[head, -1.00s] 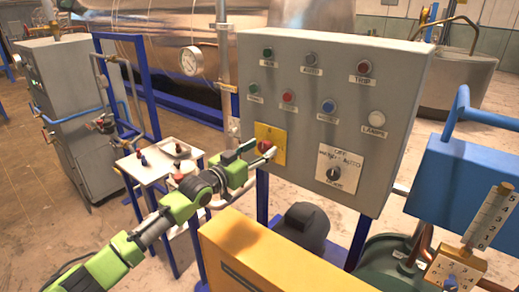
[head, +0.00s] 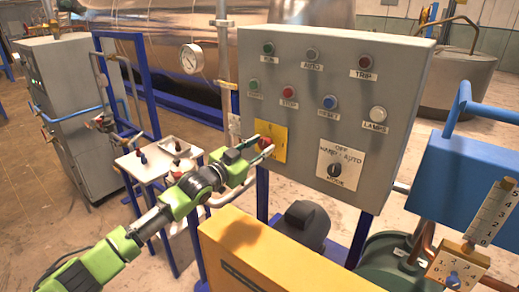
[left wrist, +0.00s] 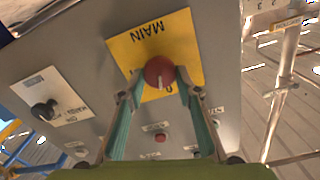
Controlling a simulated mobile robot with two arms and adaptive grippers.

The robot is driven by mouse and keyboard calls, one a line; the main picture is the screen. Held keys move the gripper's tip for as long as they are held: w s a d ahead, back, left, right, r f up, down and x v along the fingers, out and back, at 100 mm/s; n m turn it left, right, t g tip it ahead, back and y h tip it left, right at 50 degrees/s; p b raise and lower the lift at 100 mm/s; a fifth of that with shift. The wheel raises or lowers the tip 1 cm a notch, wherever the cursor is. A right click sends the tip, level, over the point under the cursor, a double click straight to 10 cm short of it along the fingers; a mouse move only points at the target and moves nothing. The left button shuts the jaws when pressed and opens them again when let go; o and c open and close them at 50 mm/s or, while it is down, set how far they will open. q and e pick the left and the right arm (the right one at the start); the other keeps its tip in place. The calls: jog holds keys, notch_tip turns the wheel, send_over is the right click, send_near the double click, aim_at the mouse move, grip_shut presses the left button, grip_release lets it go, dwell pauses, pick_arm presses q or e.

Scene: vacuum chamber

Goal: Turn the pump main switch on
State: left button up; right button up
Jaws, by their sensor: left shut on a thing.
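The pump main switch is a red rotary knob (left wrist: 160,72) on a yellow plate (left wrist: 125,52) marked MAIN. In the head view the red knob (head: 265,143) and yellow plate (head: 278,150) sit at the lower left of a grey control panel (head: 300,170). My left gripper (head: 262,148) reaches it from the lower left. In the left wrist view its two fingers (left wrist: 160,88) stand on either side of the red knob and are shut on it. A pale line on the knob points down in that view. My right gripper is not in view.
A mode selector (head: 334,171) and several push buttons and lamps are on the same panel. A yellow box (head: 245,260) and a dark motor (head: 303,224) stand below. A white table (head: 150,165) with small controls is at left.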

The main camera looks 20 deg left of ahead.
pick_arm(q)
jog(key=m, duration=0.2)
jog(key=shift+m, duration=0.4)
jog(key=m, duration=0.3)
jog(key=shift+d+m, duration=0.1)
jog(key=shift+m, duration=0.2)
jog(key=m, duration=0.4)
jog(key=shift+f+m, duration=0.1)
jog(key=shift+m, duration=0.2)
jog(key=shift+f+m, duration=0.1)
jog(key=shift+m, duration=1.7)
jog(key=o, duration=1.1)
jog(key=v, duration=1.2)
